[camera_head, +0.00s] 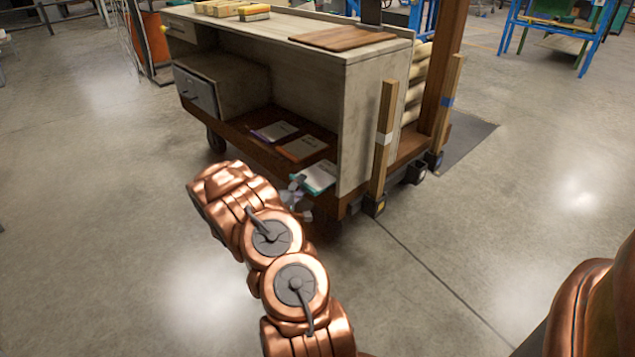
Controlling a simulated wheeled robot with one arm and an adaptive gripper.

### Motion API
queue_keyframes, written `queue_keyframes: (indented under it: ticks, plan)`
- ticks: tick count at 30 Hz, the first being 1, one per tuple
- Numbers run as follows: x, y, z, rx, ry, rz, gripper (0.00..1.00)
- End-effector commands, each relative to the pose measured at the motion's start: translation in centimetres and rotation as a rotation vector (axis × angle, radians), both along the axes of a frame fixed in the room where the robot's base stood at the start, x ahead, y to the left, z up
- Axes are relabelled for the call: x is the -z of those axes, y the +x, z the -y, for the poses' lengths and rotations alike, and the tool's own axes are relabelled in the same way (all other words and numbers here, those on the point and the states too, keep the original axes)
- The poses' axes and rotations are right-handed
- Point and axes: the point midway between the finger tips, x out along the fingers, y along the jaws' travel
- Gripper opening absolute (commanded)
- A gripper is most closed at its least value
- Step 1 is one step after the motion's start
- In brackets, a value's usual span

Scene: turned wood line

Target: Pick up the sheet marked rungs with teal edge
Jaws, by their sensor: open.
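The sheet with a teal edge (320,177) lies at the right end of the low shelf (243,128) of the wooden bench. Its printing is too small to read, so I cannot confirm the rungs mark. My gripper (297,188) is open at the shelf's front edge, just left of and in front of this sheet, and covers a little of its near left corner. I cannot tell whether it touches the sheet. No sheet shows between its fingers.
An orange-edged sheet (302,148) and a purple-edged sheet (275,131) lie farther left on the shelf. The bench side panel (372,110) and a wooden post (384,145) stand right of the teal sheet. The floor in front is clear.

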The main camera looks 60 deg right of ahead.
Motion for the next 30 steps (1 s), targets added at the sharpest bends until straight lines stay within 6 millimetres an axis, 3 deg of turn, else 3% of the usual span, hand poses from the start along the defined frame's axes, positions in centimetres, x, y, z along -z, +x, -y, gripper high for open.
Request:
queue_keyframes:
  ticks: [6,15,27,30]
  plan:
    - [0.0,0.1,1.4,0.0,-0.003,0.002,0.48]
    - [-0.1,0.1,1.6,0.0,-0.002,0.001,0.47]
    - [-0.1,0.1,1.5,-0.001,-0.002,0.001,0.05]
    - [-0.1,0.1,1.5,-0.001,-0.002,0.001,0.0]
